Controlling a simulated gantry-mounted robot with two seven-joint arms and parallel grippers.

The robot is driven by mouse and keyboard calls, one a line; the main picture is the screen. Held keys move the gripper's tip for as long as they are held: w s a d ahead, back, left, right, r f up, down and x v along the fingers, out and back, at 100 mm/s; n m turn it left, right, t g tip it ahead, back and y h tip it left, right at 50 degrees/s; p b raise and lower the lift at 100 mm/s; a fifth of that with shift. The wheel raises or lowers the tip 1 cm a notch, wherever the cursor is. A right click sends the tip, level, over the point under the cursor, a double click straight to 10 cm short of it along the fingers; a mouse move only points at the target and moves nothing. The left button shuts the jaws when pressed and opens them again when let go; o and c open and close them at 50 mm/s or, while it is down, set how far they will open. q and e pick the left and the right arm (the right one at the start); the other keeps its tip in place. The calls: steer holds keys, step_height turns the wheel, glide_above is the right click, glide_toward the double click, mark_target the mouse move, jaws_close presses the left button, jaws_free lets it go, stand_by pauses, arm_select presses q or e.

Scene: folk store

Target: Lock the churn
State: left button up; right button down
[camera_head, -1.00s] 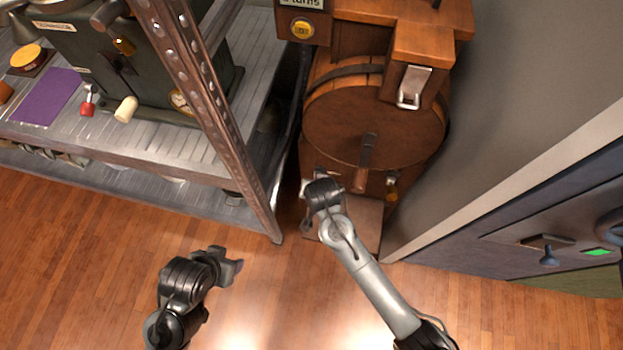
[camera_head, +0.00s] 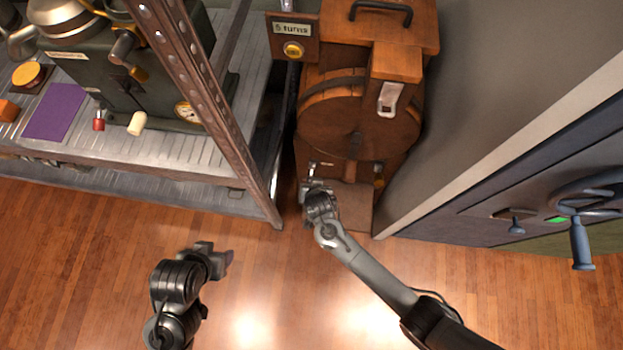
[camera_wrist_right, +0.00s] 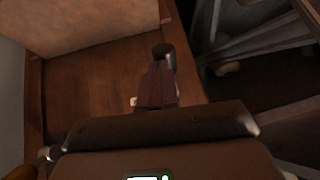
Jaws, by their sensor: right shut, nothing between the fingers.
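The wooden churn (camera_head: 345,110) stands between the metal shelf and the grey wall, with a round front. A pale metal latch (camera_head: 389,98) is on the wooden block at its upper right; I cannot tell whether it is locked. A dark handle (camera_head: 374,9) is on top. My right gripper (camera_head: 313,187) is shut and empty by the lower left front; contact is unclear. The right wrist view shows brown wood (camera_wrist_right: 100,80) ahead. My left gripper (camera_head: 226,261) hangs over open floor, its jaws unclear.
A "5 turns" sign (camera_head: 291,29) with a yellow button (camera_head: 293,49) is beside the churn. The metal shelf (camera_head: 200,90) at left holds a dark green machine (camera_head: 150,90) and a purple mat (camera_head: 55,112). A blue-grey cabinet door (camera_head: 480,200) is at right. The front floor is clear.

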steer(key=p+v, duration=0.5)
steer(key=v, duration=0.5)
steer(key=shift+s+r, duration=0.3)
steer(key=shift+s, duration=0.1)
